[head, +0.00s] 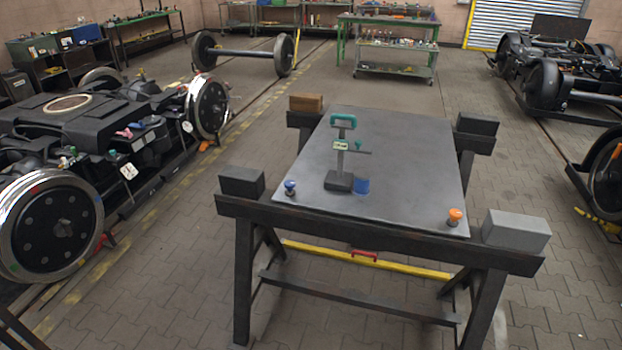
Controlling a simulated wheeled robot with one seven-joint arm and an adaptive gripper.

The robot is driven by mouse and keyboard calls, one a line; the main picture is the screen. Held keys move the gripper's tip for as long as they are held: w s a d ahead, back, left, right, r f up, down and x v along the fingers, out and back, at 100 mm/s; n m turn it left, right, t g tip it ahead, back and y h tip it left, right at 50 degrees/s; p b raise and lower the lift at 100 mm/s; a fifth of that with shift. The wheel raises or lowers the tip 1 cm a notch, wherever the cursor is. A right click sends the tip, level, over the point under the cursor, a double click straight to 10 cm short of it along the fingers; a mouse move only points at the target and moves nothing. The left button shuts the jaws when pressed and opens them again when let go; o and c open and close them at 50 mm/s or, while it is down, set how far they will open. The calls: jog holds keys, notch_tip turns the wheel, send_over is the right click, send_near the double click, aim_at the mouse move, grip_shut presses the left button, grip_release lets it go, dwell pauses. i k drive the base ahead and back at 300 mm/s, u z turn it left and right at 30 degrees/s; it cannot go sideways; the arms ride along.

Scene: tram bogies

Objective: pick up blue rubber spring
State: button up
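Two blue things are on the grey tabletop (405,160) in the head view. A small blue piece with a knob-like shape (290,187) stands near the front left corner. A plain blue cylinder (362,186) stands close to the right of the dark base of a green-topped stand (340,182). I cannot tell for sure which of them is the rubber spring. My gripper is not in view.
An orange piece (455,217) stands at the table's front right corner. Blocks sit on the trestle ends, among them a grey one (516,230) and a brown one (306,103). A bogie (100,130) is at left. The tabletop's right side is mostly clear.

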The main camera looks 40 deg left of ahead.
aim_at(363, 176)
jog(key=u, duration=1.3)
